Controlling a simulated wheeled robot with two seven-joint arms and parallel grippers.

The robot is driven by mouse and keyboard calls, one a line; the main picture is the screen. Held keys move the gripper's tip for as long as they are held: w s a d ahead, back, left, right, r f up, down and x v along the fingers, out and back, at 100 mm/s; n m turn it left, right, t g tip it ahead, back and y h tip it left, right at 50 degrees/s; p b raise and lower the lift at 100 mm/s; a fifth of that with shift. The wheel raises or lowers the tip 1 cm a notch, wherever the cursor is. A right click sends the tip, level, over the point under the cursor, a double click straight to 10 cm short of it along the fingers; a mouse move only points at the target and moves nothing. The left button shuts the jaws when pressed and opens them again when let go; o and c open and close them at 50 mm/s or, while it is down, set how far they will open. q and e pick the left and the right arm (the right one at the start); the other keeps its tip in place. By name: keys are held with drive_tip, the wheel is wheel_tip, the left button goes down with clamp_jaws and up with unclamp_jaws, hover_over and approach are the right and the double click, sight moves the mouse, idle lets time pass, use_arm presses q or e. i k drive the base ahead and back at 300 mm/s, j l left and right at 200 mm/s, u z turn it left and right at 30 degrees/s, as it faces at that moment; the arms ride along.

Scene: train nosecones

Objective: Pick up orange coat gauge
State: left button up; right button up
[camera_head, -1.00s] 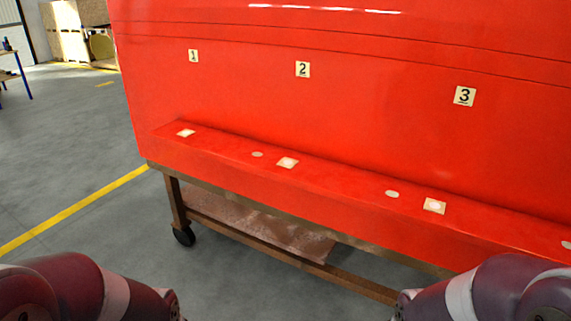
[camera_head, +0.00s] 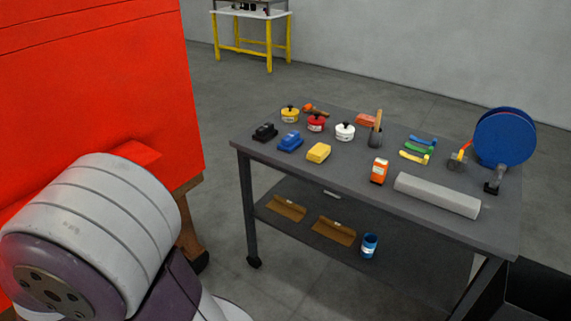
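An orange upright device with a white label, which looks like the orange coat gauge (camera_head: 379,171), stands near the front middle of the grey table, just left of a long grey roll. A large grey and purple link of my own arm fills the lower left of the head view. Neither of my grippers is in view.
The grey wheeled table (camera_head: 335,183) also holds tins (camera_head: 316,123), black and blue blocks (camera_head: 290,141), a yellow block (camera_head: 318,152), the grey roll (camera_head: 437,194) and a blue disc (camera_head: 505,137). The red nosecone (camera_head: 100,80) stands left. Floor shows between them.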

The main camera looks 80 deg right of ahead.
sight(379, 168)
drive_tip(key=z, duration=3.35)
